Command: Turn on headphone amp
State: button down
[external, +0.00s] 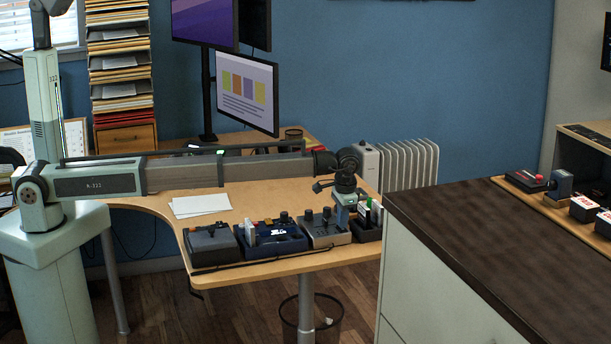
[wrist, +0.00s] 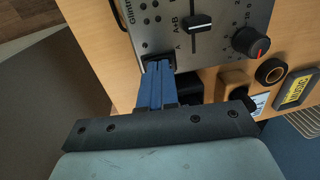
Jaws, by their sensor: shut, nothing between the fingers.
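A silver-grey box, which looks like the headphone amp (external: 322,238), stands near the right end of the desk in the external view. In the wrist view the amp's panel (wrist: 213,32) carries a black slider (wrist: 198,24) marked A and A+B, and a round black knob (wrist: 251,42) with a red mark. My gripper (external: 342,212) reaches down at the amp's right side. In the wrist view my gripper (wrist: 158,66) is shut and empty, its blue fingertips at a dark part on the panel's lower edge. The fingertips partly cover that part; I cannot tell whether they touch it.
A navy tray of items (external: 272,242) and a dark grey device (external: 211,245) stand left of the amp. A small holder with upright items (external: 368,225) is close on the right. White paper (external: 201,206) lies behind. A dark-topped cabinet (external: 465,245) rises at the right.

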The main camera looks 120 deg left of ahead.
notch_tip(320, 180, up, 14)
jog(key=w+d, duration=0.1)
dwell(0.6)
jog(key=shift+d, duration=0.1)
jog(key=shift+s+a, duration=0.45)
jog(key=shift+a, duration=0.05)
jog(key=f, duration=0.9)
jog(key=s+a+f, duration=0.1)
jog(key=f, duration=0.4)
jog(key=shift+s+a, duration=0.1)
